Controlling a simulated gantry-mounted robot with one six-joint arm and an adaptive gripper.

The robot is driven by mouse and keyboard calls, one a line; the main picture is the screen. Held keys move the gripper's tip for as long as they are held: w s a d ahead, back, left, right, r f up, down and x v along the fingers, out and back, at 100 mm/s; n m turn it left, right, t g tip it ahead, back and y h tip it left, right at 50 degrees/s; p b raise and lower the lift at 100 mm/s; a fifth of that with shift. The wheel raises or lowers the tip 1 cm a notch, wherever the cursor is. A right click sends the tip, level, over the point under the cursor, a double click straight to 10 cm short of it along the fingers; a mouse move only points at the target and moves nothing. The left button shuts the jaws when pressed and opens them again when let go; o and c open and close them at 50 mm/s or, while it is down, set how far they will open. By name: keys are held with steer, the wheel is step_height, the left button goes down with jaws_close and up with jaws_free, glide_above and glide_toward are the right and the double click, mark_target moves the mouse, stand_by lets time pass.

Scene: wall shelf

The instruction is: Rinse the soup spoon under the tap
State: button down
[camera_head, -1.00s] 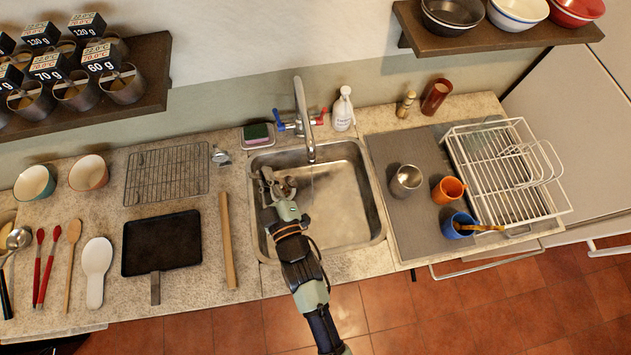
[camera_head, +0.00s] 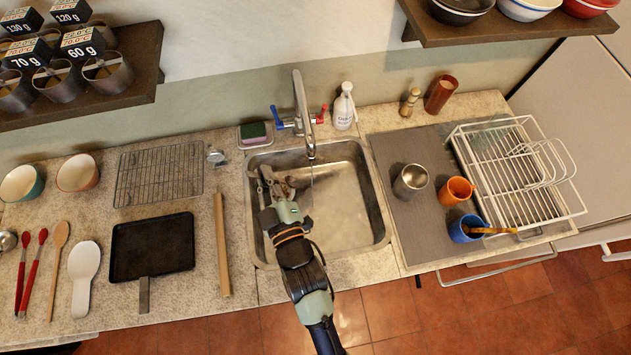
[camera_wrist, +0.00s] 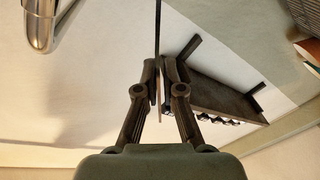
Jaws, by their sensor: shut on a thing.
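My gripper (camera_head: 276,188) is over the left part of the steel sink (camera_head: 345,232), left of the tap's spout. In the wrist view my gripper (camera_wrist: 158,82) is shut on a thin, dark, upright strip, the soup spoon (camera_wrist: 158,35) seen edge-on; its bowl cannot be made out. In the head view the spoon is too small or hidden to tell from the fingers. The tap (camera_head: 302,105) curves over the sink, with a blue and a red handle. A thin pale line, like water, hangs below its spout. The tap's metal also shows in the wrist view (camera_wrist: 39,25).
A sponge in a dish (camera_head: 254,134) and a soap bottle (camera_head: 344,107) stand behind the sink. A metal cup (camera_head: 411,180), orange cup (camera_head: 456,190), blue cup (camera_head: 464,228) and dish rack (camera_head: 515,180) are right. A rolling pin (camera_head: 222,245) lies left. A shelf (camera_head: 140,75) overhangs the left counter.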

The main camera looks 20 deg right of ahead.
stand_by(0.5)
steer(key=shift+w+a+p, duration=0.15)
steer(key=shift+a+p, duration=0.35)
steer(key=shift+a, duration=0.05)
steer(key=s+a+b, duration=0.2)
steer(key=s, duration=0.5)
steer(key=shift+s+a, duration=0.3)
stand_by(1.4)
